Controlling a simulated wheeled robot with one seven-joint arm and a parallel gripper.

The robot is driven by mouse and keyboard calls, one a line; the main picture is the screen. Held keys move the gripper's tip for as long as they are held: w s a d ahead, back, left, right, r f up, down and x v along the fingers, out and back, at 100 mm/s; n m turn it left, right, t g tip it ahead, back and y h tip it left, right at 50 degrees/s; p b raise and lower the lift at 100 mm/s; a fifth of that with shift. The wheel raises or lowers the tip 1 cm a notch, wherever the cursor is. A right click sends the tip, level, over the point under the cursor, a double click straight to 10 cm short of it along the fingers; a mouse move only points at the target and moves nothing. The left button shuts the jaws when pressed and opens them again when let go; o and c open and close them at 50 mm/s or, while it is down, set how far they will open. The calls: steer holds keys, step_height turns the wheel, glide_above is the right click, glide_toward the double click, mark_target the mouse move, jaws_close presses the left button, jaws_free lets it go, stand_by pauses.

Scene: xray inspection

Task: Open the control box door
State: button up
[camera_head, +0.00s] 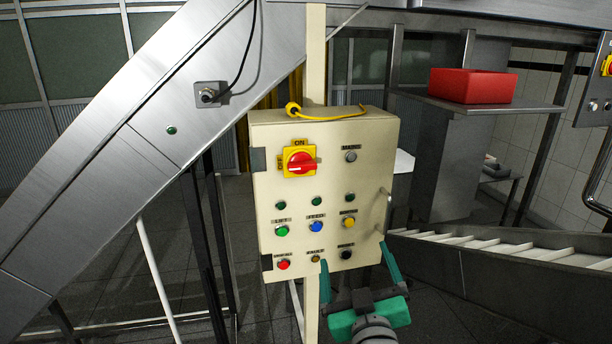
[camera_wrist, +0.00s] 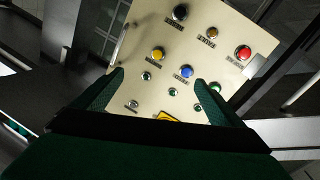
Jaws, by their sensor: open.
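The control box (camera_head: 325,180) is a cream box on a post, with a red and yellow rotary switch (camera_head: 299,161) and several coloured buttons on its door. The door looks shut. A metal handle (camera_head: 386,210) stands on the right edge of the door; it also shows at the upper left in the wrist view (camera_wrist: 119,44). My gripper (camera_head: 354,268) has green fingers, spread open and empty, at the lower right of the box, below the handle. In the wrist view my gripper (camera_wrist: 160,88) faces the door, with the handle beyond and left of the left finger.
A yellow cable (camera_head: 325,114) lies over the box top. A steel chute (camera_head: 150,150) slopes down on the left. A red box (camera_head: 471,86) sits on a shelf at the right.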

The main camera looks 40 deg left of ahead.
mark_target(305, 170)
steer(key=s+a+r+n+g+y, duration=0.1)
steer(key=s+a+r+n, duration=0.25)
steer(key=r, duration=0.45)
steer(key=s+a+r+n+g+y, duration=0.15)
steer(key=r+n, duration=0.25)
steer(key=r, duration=0.5)
steer(key=x, duration=0.7)
steer(key=s+a+x, duration=0.1)
steer(key=x, duration=0.2)
steer(key=shift+w+a+f, duration=0.1)
steer(key=shift+w+f, duration=0.05)
steer(key=shift+f, duration=0.15)
steer(key=shift+w+a, duration=0.2)
steer(key=shift+w, duration=0.35)
steer(key=shift+c, duration=0.5)
